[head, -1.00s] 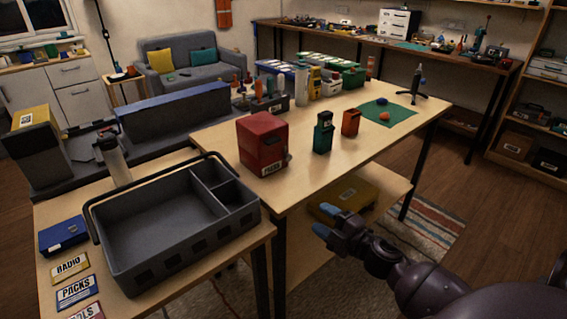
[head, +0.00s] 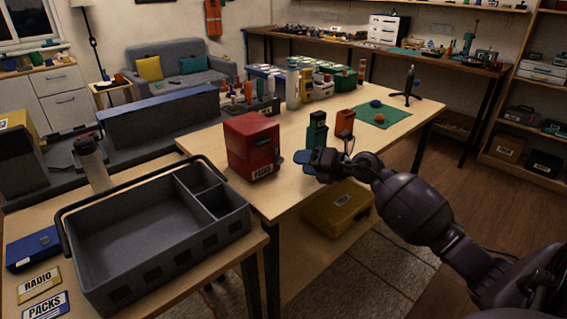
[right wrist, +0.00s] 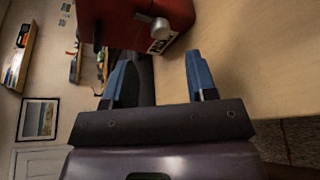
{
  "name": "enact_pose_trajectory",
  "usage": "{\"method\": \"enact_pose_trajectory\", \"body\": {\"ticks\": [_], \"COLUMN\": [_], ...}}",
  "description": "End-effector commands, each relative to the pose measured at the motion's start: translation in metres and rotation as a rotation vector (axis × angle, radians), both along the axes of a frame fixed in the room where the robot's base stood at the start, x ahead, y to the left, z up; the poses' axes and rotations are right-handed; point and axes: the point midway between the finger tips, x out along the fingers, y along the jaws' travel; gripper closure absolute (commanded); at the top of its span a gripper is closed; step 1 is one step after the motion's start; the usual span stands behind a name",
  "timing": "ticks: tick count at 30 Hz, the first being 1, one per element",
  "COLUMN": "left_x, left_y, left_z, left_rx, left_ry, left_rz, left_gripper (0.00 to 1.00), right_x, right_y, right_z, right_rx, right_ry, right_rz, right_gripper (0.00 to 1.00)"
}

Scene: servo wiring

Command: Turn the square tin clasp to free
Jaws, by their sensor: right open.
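The square tin (head: 250,150) is a red box with a "PACKS" label, upright near the front left edge of the wooden table. Its grey clasp (head: 281,160) is at the right side in the head view. In the right wrist view the red tin (right wrist: 120,18) is at the top and the round-ended clasp (right wrist: 159,28) sticks out just beyond the fingertips. My right gripper (head: 300,158) is beside the tin, its blue fingers apart and empty. The right wrist view shows the open gripper (right wrist: 158,60) pointing at the clasp, not touching it. My left gripper is not in view.
A grey divided tray (head: 130,240) is on the nearer table at left. A yellow case (head: 337,208) lies on the lower shelf. The tabletop (head: 215,137) left of the red tin is clear.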

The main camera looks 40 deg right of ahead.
Motion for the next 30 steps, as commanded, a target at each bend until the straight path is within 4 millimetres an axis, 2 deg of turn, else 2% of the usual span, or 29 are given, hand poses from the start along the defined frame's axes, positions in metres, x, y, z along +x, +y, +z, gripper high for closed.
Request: {"method": "enact_pose_trajectory", "body": {"ticks": [6, 12, 18, 26, 30], "left_x": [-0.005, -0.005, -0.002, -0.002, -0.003], "left_y": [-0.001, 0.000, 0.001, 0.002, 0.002], "left_z": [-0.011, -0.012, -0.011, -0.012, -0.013], "left_rx": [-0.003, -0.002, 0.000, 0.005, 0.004], "left_ry": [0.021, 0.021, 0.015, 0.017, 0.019], "left_rz": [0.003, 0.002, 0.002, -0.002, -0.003], "left_gripper": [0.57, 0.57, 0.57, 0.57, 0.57], "right_x": [0.032, 0.052, 0.059, 0.060, 0.060], "right_y": [0.013, 0.021, 0.024, 0.025, 0.024], "right_z": [-0.012, -0.016, -0.016, -0.016, -0.016], "right_rx": [0.002, 0.001, 0.002, 0.002, 0.002], "right_ry": [0.003, 0.003, 0.001, 0.001, 0.001], "right_rz": [0.000, 0.001, 0.000, 0.000, 0.000], "right_gripper": [0.48, 0.48, 0.48, 0.48, 0.68]}}
